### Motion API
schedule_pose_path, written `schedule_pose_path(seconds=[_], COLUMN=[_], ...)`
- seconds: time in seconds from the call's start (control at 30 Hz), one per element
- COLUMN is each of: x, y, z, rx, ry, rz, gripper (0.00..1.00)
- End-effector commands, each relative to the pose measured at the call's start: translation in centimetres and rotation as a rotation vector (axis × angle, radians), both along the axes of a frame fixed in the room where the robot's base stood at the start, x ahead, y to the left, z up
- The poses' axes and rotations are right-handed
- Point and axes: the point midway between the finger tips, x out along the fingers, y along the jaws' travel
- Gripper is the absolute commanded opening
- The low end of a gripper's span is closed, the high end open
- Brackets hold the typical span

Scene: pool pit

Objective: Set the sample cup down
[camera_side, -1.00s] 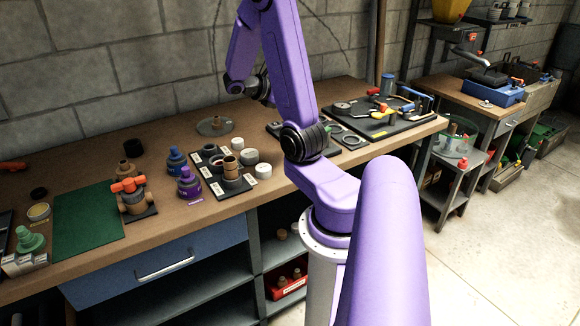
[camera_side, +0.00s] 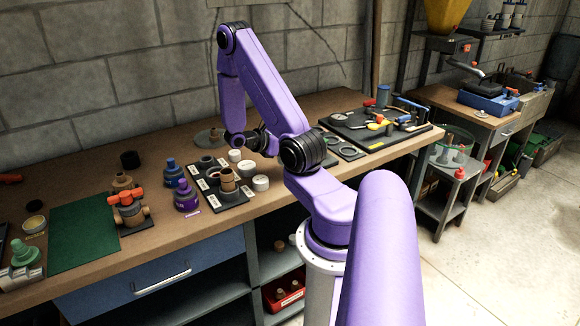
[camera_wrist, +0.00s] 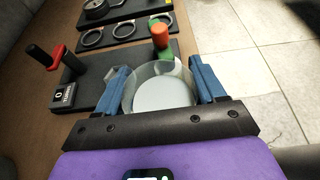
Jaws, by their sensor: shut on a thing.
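In the wrist view, the sample cup (camera_wrist: 165,92) is a clear round vessel with a pale bottom. My gripper (camera_wrist: 158,76) has a blue finger on each side of it and is shut on the cup. A dark board (camera_wrist: 95,98) lies below and beyond the cup; I cannot tell whether the cup touches it. In the side view, my forearm hides most of the gripper and the cup.
On the board are a black-and-red handled item (camera_wrist: 45,58), a label block (camera_wrist: 66,95) and an orange-and-green piece (camera_wrist: 160,35). A ring holder (camera_wrist: 122,32) lies beyond. Purple bottle (camera_side: 186,196) and labelled tray (camera_side: 222,190) stand left of my arm.

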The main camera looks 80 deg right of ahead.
Motion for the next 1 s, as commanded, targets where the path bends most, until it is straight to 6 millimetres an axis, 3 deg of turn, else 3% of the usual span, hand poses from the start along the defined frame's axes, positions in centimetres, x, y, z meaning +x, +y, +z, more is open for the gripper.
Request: schedule_pose_path(seconds=[0.6,1.0], x=[0.0,0.0], y=[0.0,0.0], z=[-5.3,-5.7], rx=[0.000,-0.001], ry=[0.002,0.000], rz=[-0.001,0.000], gripper=[0.33,0.33])
